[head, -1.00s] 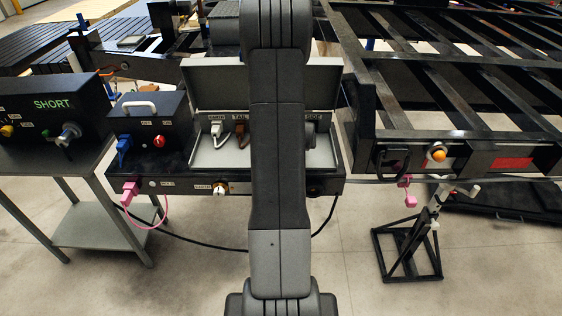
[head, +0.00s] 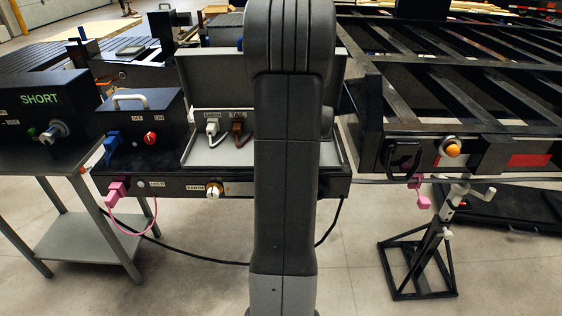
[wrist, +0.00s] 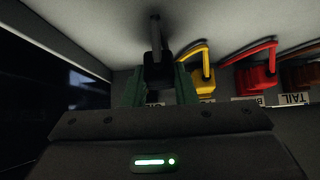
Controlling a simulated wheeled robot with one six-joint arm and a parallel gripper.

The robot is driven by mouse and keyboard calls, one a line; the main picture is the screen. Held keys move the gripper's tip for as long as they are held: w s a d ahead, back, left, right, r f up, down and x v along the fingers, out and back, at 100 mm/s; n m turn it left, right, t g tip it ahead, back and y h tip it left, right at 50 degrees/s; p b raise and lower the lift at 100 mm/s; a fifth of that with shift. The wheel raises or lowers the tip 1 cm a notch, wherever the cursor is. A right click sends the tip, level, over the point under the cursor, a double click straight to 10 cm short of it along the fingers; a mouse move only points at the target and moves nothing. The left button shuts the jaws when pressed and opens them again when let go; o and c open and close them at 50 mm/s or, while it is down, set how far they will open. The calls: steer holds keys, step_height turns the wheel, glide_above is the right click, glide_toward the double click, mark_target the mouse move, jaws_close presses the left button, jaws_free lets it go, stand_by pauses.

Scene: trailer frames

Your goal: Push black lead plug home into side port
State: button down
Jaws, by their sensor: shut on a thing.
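In the wrist view my gripper (wrist: 158,88) has its two green fingers closed on either side of the black plug (wrist: 157,68). The plug's dark lead (wrist: 155,32) rises from it. The label below the plug is mostly hidden by my gripper, so I cannot tell how deep the plug sits in the side port. In the head view my own arm covers the gripper, the black plug and that part of the panel.
A yellow plug (wrist: 201,76), a red plug (wrist: 257,76) and a brown plug (wrist: 302,76) stand in a row to the right in the wrist view. The open case (head: 190,153) also holds a white plug (head: 212,128). A trailer frame (head: 375,120) stands on the right.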

steer(key=shift+w+d+f+b, duration=0.1)
steer(key=shift+d+f+b, duration=0.15)
steer(key=shift+d+b, duration=0.55)
steer(key=shift+w+d+r+b, duration=0.3)
steer(key=shift+w+d+b, duration=0.05)
steer(key=shift+w+d, duration=0.45)
steer(key=shift+w+a+p, duration=0.1)
steer(key=shift+w+p, duration=0.3)
steer(key=shift+w, duration=1.5)
steer(key=shift+w, duration=0.6)
steer(key=c, duration=1.1)
jaws_free()
steer(key=p+v, duration=0.1)
steer(key=v, duration=1.2)
steer(key=shift+s+r+p, duration=0.2)
steer(key=shift+s+p, duration=0.1)
